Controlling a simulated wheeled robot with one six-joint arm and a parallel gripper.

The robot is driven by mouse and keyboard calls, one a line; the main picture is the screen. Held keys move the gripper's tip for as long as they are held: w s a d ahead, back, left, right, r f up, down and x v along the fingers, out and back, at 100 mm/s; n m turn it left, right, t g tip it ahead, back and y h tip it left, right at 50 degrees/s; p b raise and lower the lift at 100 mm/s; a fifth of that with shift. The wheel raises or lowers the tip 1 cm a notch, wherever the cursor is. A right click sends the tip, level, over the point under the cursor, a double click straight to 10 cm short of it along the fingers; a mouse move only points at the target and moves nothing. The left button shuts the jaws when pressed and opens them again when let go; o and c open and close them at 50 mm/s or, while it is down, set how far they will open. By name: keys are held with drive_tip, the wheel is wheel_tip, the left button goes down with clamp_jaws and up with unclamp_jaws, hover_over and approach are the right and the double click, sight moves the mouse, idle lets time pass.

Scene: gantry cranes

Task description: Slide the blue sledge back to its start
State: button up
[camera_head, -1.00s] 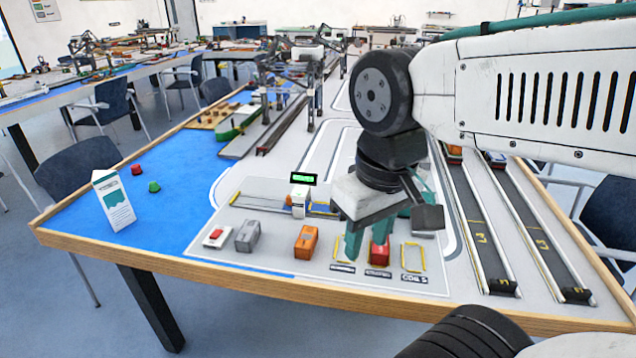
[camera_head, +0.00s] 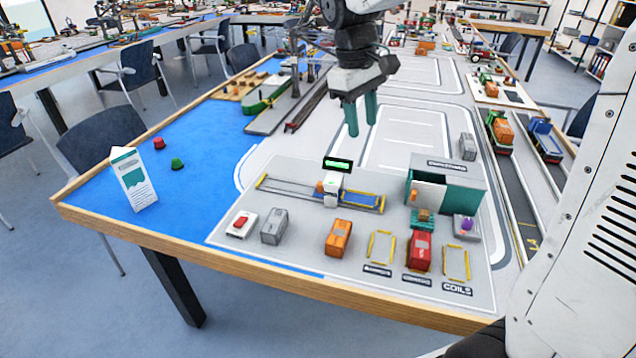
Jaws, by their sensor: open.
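The blue sledge (camera_head: 360,199) looks like a flat blue piece on a low track (camera_head: 285,187) with yellow ends. It lies at the right part of the track, just right of a white arch (camera_head: 332,192) with a green display (camera_head: 337,164). The arch hides part of the track, and a small orange piece (camera_head: 319,187) shows at its left side. My gripper (camera_head: 361,127) points down with two teal fingers apart and nothing between them. In the picture it is above and behind the track and the display, apart from both.
In front of the track stand a red-button box (camera_head: 242,223), a grey container (camera_head: 274,226), an orange container (camera_head: 338,238) and a red container (camera_head: 419,251). A green open-fronted shed (camera_head: 462,197) stands to the right. Yellow frames (camera_head: 381,247) mark bare spots. The blue mat is mostly clear.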

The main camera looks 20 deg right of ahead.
drive_tip(key=w+a+f+n+h, duration=0.1)
drive_tip(key=w+a+f+n, duration=0.15)
drive_tip(key=w+f, duration=0.75)
drive_tip(key=n+g, duration=0.1)
drive_tip(key=n, duration=0.1)
hover_over(319, 182)
drive_tip(key=s+a, duration=0.1)
drive_tip(key=a, duration=0.1)
wheel_tip(319, 182, down, 8)
drive_tip(key=r, duration=0.1)
drive_tip(key=shift+n+g+h, duration=0.4)
drive_tip(key=shift+n+h, duration=0.1)
drive_tip(key=shift+n, duration=0.05)
drive_tip(key=f, duration=0.4)
drive_tip(key=d+f, duration=0.1)
drive_tip(key=f, duration=0.4)
drive_tip(key=w+f, duration=0.1)
drive_tip(key=f, duration=0.3)
drive_tip(key=shift+d+f, duration=0.15)
drive_tip(key=shift+d, duration=0.15)
drive_tip(key=shift+d+f, duration=0.1)
drive_tip(key=shift+f, duration=0.3)
clamp_jaws()
